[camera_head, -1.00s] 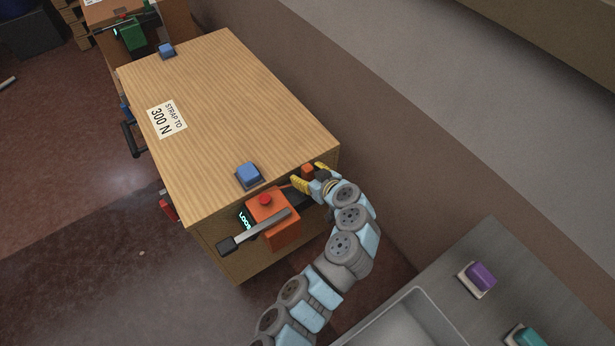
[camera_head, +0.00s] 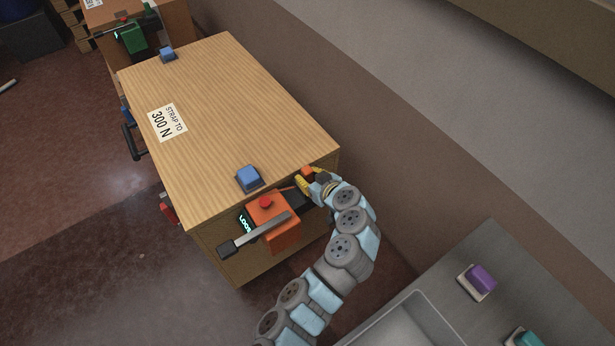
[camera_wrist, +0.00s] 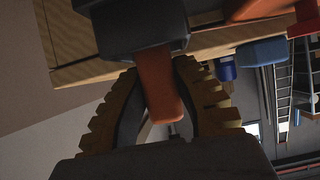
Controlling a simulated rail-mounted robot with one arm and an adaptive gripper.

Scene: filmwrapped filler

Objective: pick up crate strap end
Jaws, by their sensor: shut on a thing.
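The crate (camera_head: 225,110) is a large wooden box with a label reading "STRAP TO 300 N". The orange strap end (camera_wrist: 158,85) hangs down between my yellow ribbed fingers in the wrist view. My gripper (camera_head: 313,178) is at the crate's near right corner, shut on the strap end. It fills the lower part of the wrist view (camera_wrist: 160,95). An orange tensioner (camera_head: 272,218) with a red button, a grey lever and a glowing display sits on the crate's near side, just left of my gripper. The strap's further run is mostly hidden.
A blue corner block (camera_head: 249,178) sits on the crate's near edge, another (camera_head: 167,54) at the far edge. A wall stands close on the right. A grey counter (camera_head: 500,250) with a basin and a purple block (camera_head: 480,278) is at lower right.

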